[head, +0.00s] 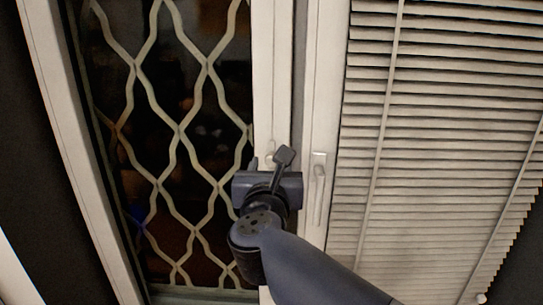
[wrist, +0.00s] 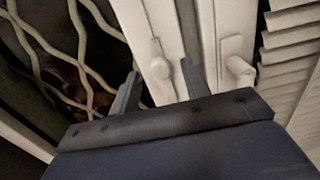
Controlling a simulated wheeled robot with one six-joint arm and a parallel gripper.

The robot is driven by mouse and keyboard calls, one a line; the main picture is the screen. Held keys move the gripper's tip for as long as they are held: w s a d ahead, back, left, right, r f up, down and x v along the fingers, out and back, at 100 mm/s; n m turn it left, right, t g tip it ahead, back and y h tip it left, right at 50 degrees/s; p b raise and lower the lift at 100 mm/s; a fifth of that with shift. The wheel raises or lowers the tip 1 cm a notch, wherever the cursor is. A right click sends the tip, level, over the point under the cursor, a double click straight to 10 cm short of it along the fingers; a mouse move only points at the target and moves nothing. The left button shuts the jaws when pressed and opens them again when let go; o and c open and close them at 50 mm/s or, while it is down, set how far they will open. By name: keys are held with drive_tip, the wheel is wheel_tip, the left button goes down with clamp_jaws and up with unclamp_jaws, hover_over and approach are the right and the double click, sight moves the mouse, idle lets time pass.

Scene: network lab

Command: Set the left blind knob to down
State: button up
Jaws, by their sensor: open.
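A small white knob (wrist: 157,66) with a rounded top sits on the white window frame in the wrist view. It also shows in the head view (head: 269,152), just above my gripper and partly hidden by it. I cannot read any marking on it, nor tell its setting. My gripper (wrist: 158,72) is open and empty. In the wrist view its two fingers reach toward the frame, one to each side of the knob, with no clear contact. In the head view my gripper (head: 268,164) is in front of the frame, and its own body hides most of the fingers.
A white lever handle (head: 318,178) is on the frame to the right, close to my right finger in the wrist view (wrist: 239,70). Slatted blinds (head: 440,130) cover the right pane. A wavy lattice grille (head: 180,130) covers the dark left pane.

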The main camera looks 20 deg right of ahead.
sight(272, 166)
drive_tip(key=shift+x, duration=1.9)
clamp_jaws()
